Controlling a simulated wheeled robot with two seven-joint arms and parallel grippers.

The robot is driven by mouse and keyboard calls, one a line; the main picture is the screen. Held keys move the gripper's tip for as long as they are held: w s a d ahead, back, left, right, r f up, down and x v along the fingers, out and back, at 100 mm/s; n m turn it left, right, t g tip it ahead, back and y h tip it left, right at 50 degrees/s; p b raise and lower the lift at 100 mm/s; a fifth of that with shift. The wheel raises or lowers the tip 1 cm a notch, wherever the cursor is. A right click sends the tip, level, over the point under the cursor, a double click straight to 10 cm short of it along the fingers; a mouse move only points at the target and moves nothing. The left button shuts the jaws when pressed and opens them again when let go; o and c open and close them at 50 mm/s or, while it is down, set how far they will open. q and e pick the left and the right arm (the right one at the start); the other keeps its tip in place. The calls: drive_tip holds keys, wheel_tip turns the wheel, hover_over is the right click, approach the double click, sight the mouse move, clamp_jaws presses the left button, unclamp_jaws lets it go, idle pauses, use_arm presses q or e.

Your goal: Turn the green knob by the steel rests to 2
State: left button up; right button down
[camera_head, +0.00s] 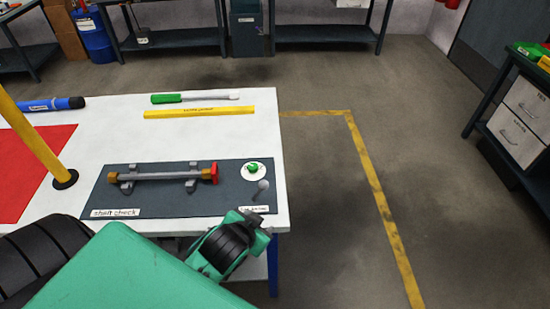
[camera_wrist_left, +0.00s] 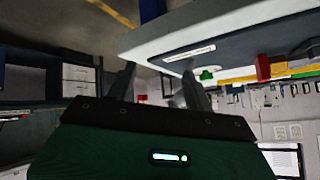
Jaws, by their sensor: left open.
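The green knob (camera_head: 253,168) sits on a white round dial (camera_head: 246,177) at the right end of the dark mat. It also shows in the left wrist view (camera_wrist_left: 208,75), just beyond the right-hand finger. The dial's numbers are too small to read. The steel rests (camera_head: 127,183) hold a grey shaft (camera_head: 160,176) left of the knob. My left gripper (camera_wrist_left: 159,68) is open, with nothing seen between its fingers, and is apart from the knob near the table's edge. In the head view my green and black arm hides its fingers. My right gripper is not in view.
A small grey ball-topped part (camera_head: 263,185) stands just in front of the dial. A yellow bar (camera_head: 199,112) and a green-handled tool (camera_head: 195,97) lie behind the mat (camera_head: 190,205). A yellow post (camera_head: 37,143) rises at left. The floor to the right is clear.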

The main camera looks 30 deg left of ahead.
use_arm(q)
drive_tip(key=w+d+r+m+t+h, duration=0.25)
drive_tip(key=w+r+t, duration=0.25)
drive_tip(key=w+r, duration=0.25)
drive_tip(key=w+d+r+m+t+h, duration=0.25)
drive_tip(key=w+r+m+t, duration=0.2)
drive_tip(key=w+r, duration=0.35)
drive_tip(key=d+r+m+g+h, duration=0.1)
drive_tip(key=d+r+m+h, duration=0.65)
drive_tip(key=m+h, duration=0.25)
drive_tip(key=m+g+y, duration=1.3)
drive_tip(key=g+y, duration=0.1)
drive_tip(key=g, duration=0.4)
hover_over(253, 165)
wheel_tip(253, 165, down, 11)
wheel_tip(253, 165, down, 12)
drive_tip(key=shift+p, duration=1.2)
drive_tip(key=shift+f, duration=0.65)
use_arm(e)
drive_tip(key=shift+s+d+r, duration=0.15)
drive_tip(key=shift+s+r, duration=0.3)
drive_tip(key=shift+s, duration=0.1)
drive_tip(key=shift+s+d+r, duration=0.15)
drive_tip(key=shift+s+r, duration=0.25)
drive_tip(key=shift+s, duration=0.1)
